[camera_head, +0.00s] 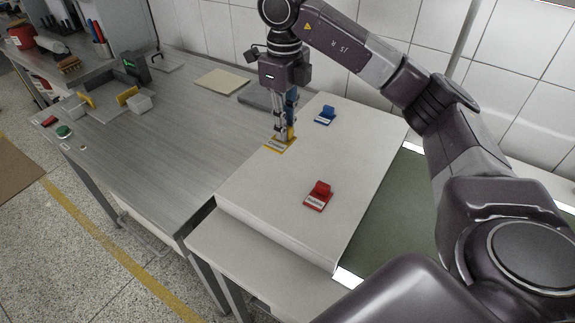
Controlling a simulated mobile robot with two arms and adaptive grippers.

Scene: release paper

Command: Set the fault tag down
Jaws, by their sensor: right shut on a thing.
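My right gripper (283,136) points down over the left edge of a white raised slab and is shut on a yellow tag. The yellow tag (278,146) has a pale label whose text is too small to read. I cannot tell whether its base touches the slab or hangs just above it. The upper part of the tag is hidden by the fingers. A red tag (319,196) with a white label stands nearer on the slab. A blue tag (325,115) stands farther back, right of the gripper. My left gripper is not in view.
The white slab (263,200) has bare room between the tags. A dark green surface (385,225) lies to its right. A tiled wall stands behind.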

